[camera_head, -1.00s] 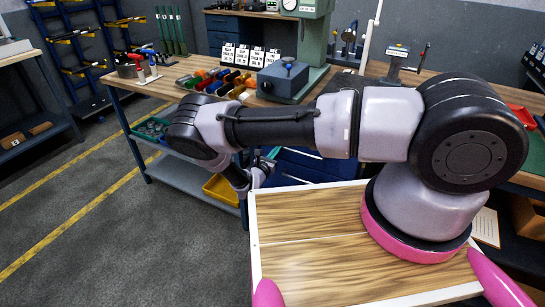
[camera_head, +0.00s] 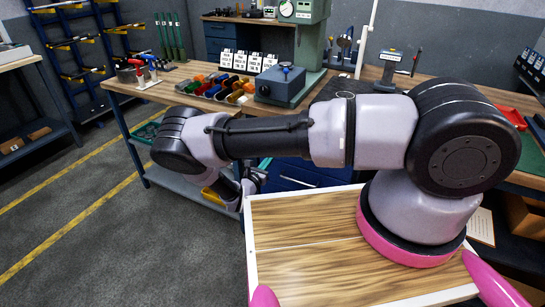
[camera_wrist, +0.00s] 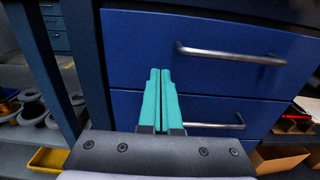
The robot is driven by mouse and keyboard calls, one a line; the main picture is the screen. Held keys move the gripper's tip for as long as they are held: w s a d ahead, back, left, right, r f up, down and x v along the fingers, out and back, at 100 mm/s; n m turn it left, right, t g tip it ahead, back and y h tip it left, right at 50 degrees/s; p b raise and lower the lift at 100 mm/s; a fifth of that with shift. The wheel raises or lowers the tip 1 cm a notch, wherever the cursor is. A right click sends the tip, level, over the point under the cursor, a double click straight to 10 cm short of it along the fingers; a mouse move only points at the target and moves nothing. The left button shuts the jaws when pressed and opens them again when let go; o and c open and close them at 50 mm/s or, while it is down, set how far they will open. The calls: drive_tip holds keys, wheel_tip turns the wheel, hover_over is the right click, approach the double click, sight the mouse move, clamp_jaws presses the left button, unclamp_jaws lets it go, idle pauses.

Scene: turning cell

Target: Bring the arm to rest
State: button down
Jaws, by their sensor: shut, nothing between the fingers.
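My gripper shows in the wrist view (camera_wrist: 160,75) with its two teal fingers shut together and nothing between them. It faces blue drawers (camera_wrist: 240,60) with metal bar handles, and I see no clear contact with them. In the head view my arm (camera_head: 270,135) reaches left across the white-edged wooden top, and its forearm bends down past the top's left edge. The fingertips are hard to make out in the head view.
A wooden workbench (camera_head: 180,77) behind the arm carries colored bins (camera_head: 228,86), a grey block-like fixture (camera_head: 280,85) and a green machine (camera_head: 312,45). A yellow bin (camera_wrist: 47,159) sits on the lower shelf. Open floor (camera_head: 90,230) lies at the left.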

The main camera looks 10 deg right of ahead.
drive_tip(key=v, duration=0.8)
drive_tip(key=s+d+r+m+g+y, duration=0.1)
drive_tip(key=d+r+m+g, duration=0.5)
drive_tip(key=r, duration=0.5)
drive_tip(key=s+d+r+m+g+y, duration=0.15)
drive_tip(key=r+m+g, duration=0.25)
drive_tip(key=r+m, duration=0.55)
drive_tip(key=d+r+m+g+y, duration=0.1)
drive_tip(key=d+r+m+g, duration=0.4)
drive_tip(key=r, duration=0.7)
drive_tip(key=s+d+r+m+t+y, duration=0.2)
drive_tip(key=s+r+m, duration=0.2)
drive_tip(key=s+r, duration=0.2)
drive_tip(key=s+d+r+m+t+y, duration=0.2)
drive_tip(key=s+r, duration=0.4)
drive_tip(key=r, duration=0.5)
drive_tip(key=s+d+r+m+t+y, duration=0.2)
drive_tip(key=s+r+m+t+y, duration=0.1)
drive_tip(key=s+r+m, duration=0.3)
wheel_tip(320, 180, up, 2)
drive_tip(key=shift+d+r+m+y, duration=0.2)
drive_tip(key=shift+m+y, duration=0.25)
drive_tip(key=shift+y, duration=0.3)
